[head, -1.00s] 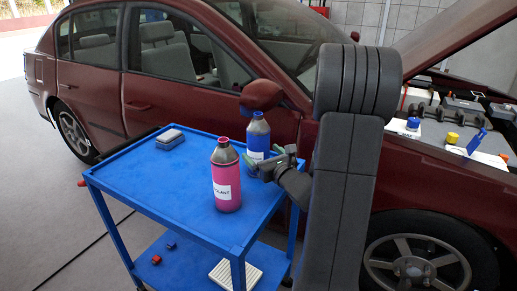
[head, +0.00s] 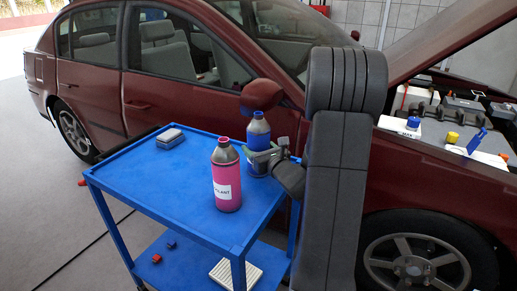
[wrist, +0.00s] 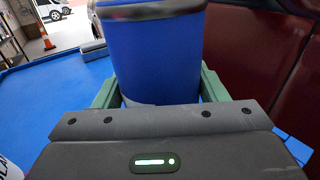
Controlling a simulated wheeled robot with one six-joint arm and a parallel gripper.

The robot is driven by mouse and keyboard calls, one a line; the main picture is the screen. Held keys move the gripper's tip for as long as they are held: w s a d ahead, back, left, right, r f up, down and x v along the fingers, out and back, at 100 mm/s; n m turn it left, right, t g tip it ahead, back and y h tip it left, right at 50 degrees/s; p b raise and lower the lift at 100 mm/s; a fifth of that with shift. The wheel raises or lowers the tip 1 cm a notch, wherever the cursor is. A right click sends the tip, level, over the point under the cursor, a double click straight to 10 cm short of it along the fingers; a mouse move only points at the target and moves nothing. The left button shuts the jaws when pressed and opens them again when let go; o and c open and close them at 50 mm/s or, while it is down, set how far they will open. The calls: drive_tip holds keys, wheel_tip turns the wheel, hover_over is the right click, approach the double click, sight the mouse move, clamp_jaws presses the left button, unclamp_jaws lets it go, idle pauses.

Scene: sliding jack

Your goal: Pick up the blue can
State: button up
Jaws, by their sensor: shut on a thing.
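The blue can (head: 258,133) is a bottle-shaped container with a grey shoulder and blue cap, upright on the right side of the blue cart top. In the wrist view its blue body (wrist: 158,55) fills the middle, between the two green fingers. My gripper (head: 262,156) reaches it from the right and is shut on it, low on its body; it also shows in the wrist view (wrist: 158,98).
A pink coolant bottle (head: 226,178) stands close to the left of the can, nearer the camera. A grey-and-blue box (head: 169,139) lies at the cart's far left. The blue cart (head: 150,180) has free room on its left. The red car (head: 190,100) stands close behind.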

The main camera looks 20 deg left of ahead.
sight(258, 136)
drive_tip(key=shift+r, duration=0.15)
drive_tip(key=shift+r, duration=0.85)
wheel_tip(258, 136, up, 2)
drive_tip(key=shift+r+p, duration=0.1)
drive_tip(key=shift+p, duration=0.3)
drive_tip(key=v, duration=1.8)
drive_tip(key=shift+f, duration=0.3)
